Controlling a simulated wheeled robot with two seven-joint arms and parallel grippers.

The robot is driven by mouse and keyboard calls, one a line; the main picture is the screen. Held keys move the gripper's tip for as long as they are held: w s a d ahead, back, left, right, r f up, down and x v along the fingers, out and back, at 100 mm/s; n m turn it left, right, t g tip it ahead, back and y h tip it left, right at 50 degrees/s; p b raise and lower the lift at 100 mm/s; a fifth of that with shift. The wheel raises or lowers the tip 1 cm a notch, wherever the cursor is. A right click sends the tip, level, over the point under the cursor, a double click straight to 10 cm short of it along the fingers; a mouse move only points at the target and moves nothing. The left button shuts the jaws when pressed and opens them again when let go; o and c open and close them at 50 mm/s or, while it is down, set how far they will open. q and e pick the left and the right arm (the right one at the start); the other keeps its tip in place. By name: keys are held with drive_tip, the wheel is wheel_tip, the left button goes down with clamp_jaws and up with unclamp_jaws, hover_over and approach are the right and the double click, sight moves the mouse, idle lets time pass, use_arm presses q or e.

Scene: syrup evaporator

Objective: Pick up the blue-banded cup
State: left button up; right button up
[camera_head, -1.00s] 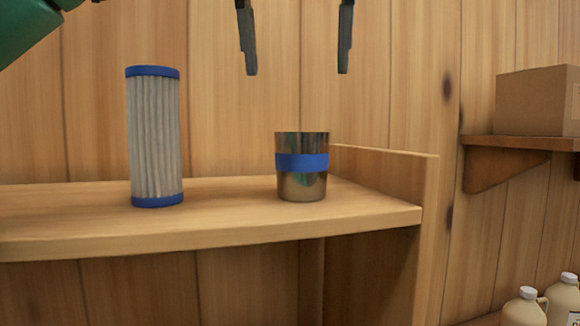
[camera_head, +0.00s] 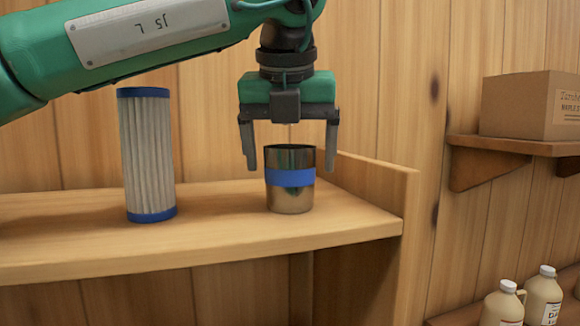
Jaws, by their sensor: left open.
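The blue-banded cup (camera_head: 290,196), a shiny metal tumbler with a blue band round its middle, stands upright near the right end of the wooden shelf (camera_head: 230,240). My left gripper (camera_head: 290,168) points down with its fingers spread wide. One finger shows on each side of the cup's upper part. The cup's rim shows between the fingers, with a gap on both sides, and the gripper does not hold it. Whether the fingers are level with the cup in depth is hard to tell. My right gripper is not in view.
A pleated filter cartridge (camera_head: 148,155) with blue end caps stands on the shelf left of the cup. A low wooden end panel (camera_head: 375,180) rises right of it. Farther right are a cardboard box (camera_head: 520,105) on a wall shelf and cream jugs (camera_head: 503,305) below.

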use_arm(q)
drive_tip(key=shift+x, duration=0.85)
drive_tip(key=shift+s, duration=0.1)
drive_tip(key=shift+c, duration=0.3)
drive_tip(key=c, duration=1)
drive_tip(key=shift+r, duration=0.15)
